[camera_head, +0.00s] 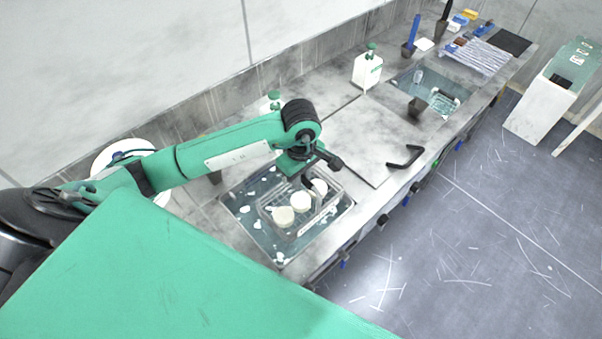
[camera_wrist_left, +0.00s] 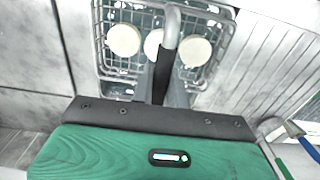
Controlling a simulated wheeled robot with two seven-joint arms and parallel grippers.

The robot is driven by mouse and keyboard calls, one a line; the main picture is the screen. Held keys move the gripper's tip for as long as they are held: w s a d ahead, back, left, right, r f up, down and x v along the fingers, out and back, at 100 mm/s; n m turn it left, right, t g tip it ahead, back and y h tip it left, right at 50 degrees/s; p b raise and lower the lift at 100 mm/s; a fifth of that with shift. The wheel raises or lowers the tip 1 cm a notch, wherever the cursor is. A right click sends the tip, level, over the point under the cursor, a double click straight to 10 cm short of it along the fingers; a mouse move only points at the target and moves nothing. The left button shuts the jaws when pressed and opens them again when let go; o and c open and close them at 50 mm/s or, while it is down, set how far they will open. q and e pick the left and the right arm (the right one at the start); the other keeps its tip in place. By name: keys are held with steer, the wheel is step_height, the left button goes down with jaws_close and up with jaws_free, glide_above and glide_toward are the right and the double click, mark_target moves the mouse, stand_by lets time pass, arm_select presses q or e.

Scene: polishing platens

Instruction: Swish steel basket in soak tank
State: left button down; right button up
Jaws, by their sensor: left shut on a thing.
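The steel basket (camera_head: 272,208) is a wire basket holding several round cream discs. It is in or just over the soak tank (camera_head: 243,212), a sunken basin of teal liquid with pale foam patches, in the head view. My left gripper (camera_head: 308,184) is above the basket, shut on its handle. In the left wrist view the handle (camera_wrist_left: 172,25) runs down between the fingers (camera_wrist_left: 162,85), and the basket (camera_wrist_left: 222,75) lies beyond with the discs inside. How deep the basket sits in the liquid is unclear. My right gripper is not in view.
A second basin (camera_head: 430,85) with a dark cup is farther along. A white jug (camera_head: 367,70) with green cap stands by the wall. A white stand (camera_head: 545,105) is across the floor.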

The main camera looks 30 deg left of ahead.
arm_select(q)
step_height(320, 180, down, 6)
steer(key=b, duration=0.3)
steer(key=shift+r, duration=0.1)
step_height(320, 180, down, 14)
steer(key=b, duration=1.4)
steer(key=shift+f, duration=0.2)
steer(key=shift+r, duration=0.15)
steer(key=shift+r+p, duration=0.45)
steer(key=shift+r, duration=0.55)
step_height(320, 180, down, 2)
steer(key=shift+f+b, duration=0.1)
steer(key=shift+b, duration=1.05)
